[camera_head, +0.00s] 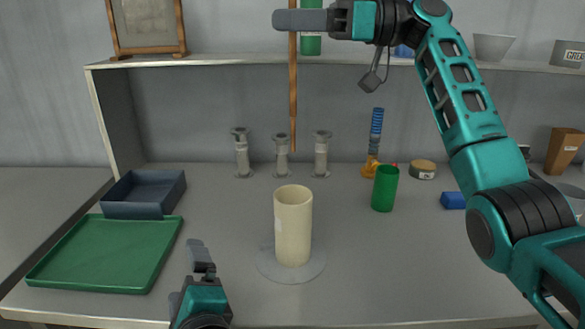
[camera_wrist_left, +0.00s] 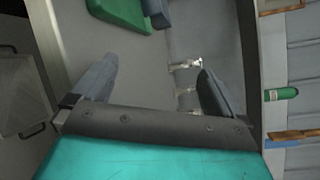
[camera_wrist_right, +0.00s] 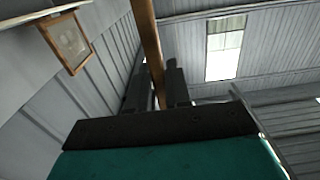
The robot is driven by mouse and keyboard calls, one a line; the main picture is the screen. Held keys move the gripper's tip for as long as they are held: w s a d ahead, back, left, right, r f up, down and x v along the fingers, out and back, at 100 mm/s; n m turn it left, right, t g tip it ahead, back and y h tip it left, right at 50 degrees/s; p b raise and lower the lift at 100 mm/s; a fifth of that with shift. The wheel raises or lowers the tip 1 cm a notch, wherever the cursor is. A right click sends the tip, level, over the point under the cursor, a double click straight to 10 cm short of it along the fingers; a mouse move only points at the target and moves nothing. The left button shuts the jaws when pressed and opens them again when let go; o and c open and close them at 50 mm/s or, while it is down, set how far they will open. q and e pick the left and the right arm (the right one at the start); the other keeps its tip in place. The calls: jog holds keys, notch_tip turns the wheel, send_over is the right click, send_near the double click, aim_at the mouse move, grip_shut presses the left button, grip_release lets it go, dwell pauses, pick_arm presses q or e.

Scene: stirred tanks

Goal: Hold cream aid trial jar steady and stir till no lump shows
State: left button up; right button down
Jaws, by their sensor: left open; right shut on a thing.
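The cream jar (camera_head: 293,225) stands upright on a pale round disc (camera_head: 290,270) on the table; its inside is mostly hidden from this angle. My right gripper (camera_head: 291,20) is shut on a wooden stirring stick (camera_head: 293,100), high above the jar. The stick hangs upright, its lower end a little above the jar's rim and apart from it. The stick also shows between the right fingers in the right wrist view (camera_wrist_right: 150,45). My left gripper (camera_head: 188,270) is open and empty, low at the front, left of the jar and not touching it.
A green tray (camera_head: 105,255) and a dark bin (camera_head: 145,190) lie at the left. Several grey fittings (camera_head: 242,155) stand behind the jar. A green cup (camera_head: 385,188), an orange-based blue tool (camera_head: 375,140) and a blue block (camera_head: 453,200) are to the right. A shelf (camera_head: 230,62) runs behind.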

aim_at(293, 230)
pick_arm(q)
jog(key=d+m+h, duration=0.1)
jog(key=d+m, duration=0.1)
jog(key=w+d+m+t+h, duration=0.1)
jog(key=d+m, duration=0.1)
jog(key=d+m+t+h, duration=0.1)
jog(key=d+m, duration=0.1)
jog(key=d, duration=0.1)
jog(key=shift+w+d+r+m, duration=0.1)
jog(key=shift+w+m, duration=0.2)
jog(key=shift+m, duration=0.1)
jog(key=d+m+h, duration=0.1)
jog(key=d+m, duration=0.1)
jog(key=m, duration=0.1)
jog(key=d+m+t+h, duration=0.1)
jog(key=d+m, duration=0.2)
jog(key=d+m+h, duration=0.2)
jog(key=d+m, duration=0.1)
jog(key=shift+d+f+m, duration=0.15)
jog(key=shift+f+m, duration=0.15)
jog(key=shift+f, duration=0.1)
jog(key=shift+w+d+f+m+h, duration=0.15)
jog(key=shift+d+m+h, duration=0.35)
jog(key=shift+m, duration=0.3)
jog(key=w, duration=1.1)
jog(key=shift+w+d, duration=0.1)
jog(key=shift+w, duration=0.25)
jog(key=c, duration=1.1)
jog(key=shift+o, duration=0.2)
